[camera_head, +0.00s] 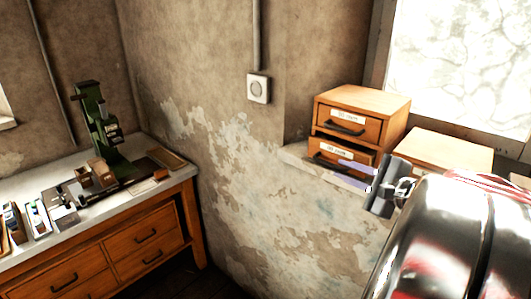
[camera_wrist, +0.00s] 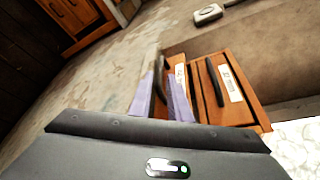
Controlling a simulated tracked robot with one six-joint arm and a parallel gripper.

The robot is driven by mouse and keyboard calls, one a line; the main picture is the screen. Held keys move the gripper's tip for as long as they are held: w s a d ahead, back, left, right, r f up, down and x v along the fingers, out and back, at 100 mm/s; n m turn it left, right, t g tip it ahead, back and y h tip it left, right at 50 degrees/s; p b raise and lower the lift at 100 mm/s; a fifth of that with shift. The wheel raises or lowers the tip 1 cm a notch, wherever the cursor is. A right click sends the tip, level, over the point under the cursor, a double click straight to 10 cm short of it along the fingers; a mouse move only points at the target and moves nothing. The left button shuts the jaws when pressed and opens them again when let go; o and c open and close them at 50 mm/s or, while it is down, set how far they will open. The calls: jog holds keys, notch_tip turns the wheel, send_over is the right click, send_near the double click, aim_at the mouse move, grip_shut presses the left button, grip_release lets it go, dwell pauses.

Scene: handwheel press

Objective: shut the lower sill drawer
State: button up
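A small orange wooden cabinet (camera_head: 390,104) with two labelled drawers stands on the window sill. The upper drawer (camera_head: 361,124) looks flush. The lower sill drawer (camera_head: 336,147) appears to stand slightly out from the cabinet; its front also shows in the wrist view (camera_wrist: 181,67). My gripper (camera_head: 344,170) is in front of the lower drawer, with its two lilac fingers apart. In the wrist view my gripper (camera_wrist: 160,84) has the lower drawer's dark handle (camera_wrist: 161,72) showing between the fingers. I cannot tell whether they touch it. The fingers hide part of the drawer front.
A pale wooden box (camera_head: 440,150) sits right of the cabinet. The sill (camera_head: 293,154) has a peeling wall below it. A workbench (camera_head: 190,172) with a green press (camera_head: 100,125) and small items stands at the left. A wall switch (camera_head: 258,88) is above, left of the cabinet.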

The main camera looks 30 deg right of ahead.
aim_at(332, 166)
jog(key=shift+x, duration=3.3)
jog(key=shift+c, duration=0.2)
grip_shut()
